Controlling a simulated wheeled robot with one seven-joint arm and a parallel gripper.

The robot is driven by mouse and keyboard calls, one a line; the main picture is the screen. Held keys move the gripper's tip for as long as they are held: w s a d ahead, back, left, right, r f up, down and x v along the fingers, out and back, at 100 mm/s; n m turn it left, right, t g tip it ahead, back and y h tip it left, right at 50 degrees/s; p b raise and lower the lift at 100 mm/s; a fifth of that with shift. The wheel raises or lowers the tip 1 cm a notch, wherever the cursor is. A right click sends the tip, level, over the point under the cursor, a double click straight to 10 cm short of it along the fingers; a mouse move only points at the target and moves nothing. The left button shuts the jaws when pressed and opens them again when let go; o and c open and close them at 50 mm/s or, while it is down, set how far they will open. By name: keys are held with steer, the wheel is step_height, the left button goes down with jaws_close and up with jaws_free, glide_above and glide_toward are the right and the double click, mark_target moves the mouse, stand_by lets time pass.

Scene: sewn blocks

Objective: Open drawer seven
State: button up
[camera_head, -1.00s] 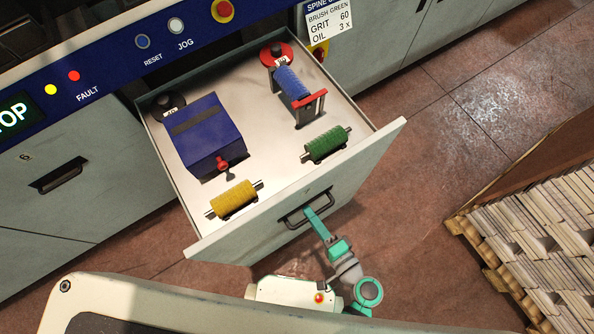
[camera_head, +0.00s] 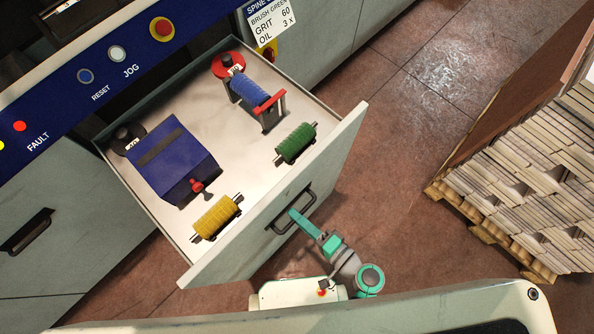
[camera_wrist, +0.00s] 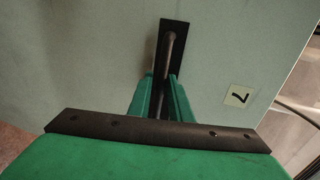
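Drawer seven (camera_head: 275,235) is pulled well out of the grey cabinet. Its pale inside shows in the head view. My gripper (camera_head: 293,213) is at the dark bar handle (camera_head: 305,207) on the drawer's front. In the wrist view the green fingers (camera_wrist: 161,88) lie close on both sides of the handle bar (camera_wrist: 167,50) and appear shut on it. A label with a 7 (camera_wrist: 239,95) is on the front to the right of the handle.
The drawer holds a dark blue box (camera_head: 172,160), a yellow brush roller (camera_head: 216,216), a green one (camera_head: 296,143) and a blue one (camera_head: 250,92) on a stand. Bare floor (camera_head: 400,130) lies between.

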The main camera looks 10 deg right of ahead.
steer(key=v, duration=1)
steer(key=shift+s, duration=0.25)
steer(key=shift+w, duration=0.1)
steer(key=shift+f, duration=0.1)
step_height(320, 180, down, 9)
steer(key=s+a+n+g+h, duration=0.1)
steer(key=s+g+h, duration=0.15)
steer(key=h, duration=0.35)
steer(key=w+a+r+n+t+h, duration=0.1)
steer(key=a+r+n+t+h, duration=0.1)
steer(key=r, duration=0.8)
steer(key=w+a+r+n+t+h, duration=0.1)
steer(key=a+r+n+t, duration=0.3)
steer(key=r, duration=0.6)
steer(key=a+n+h, duration=0.1)
steer(key=a+n, duration=0.1)
steer(key=n, duration=0.1)
steer(key=shift+w, duration=0.4)
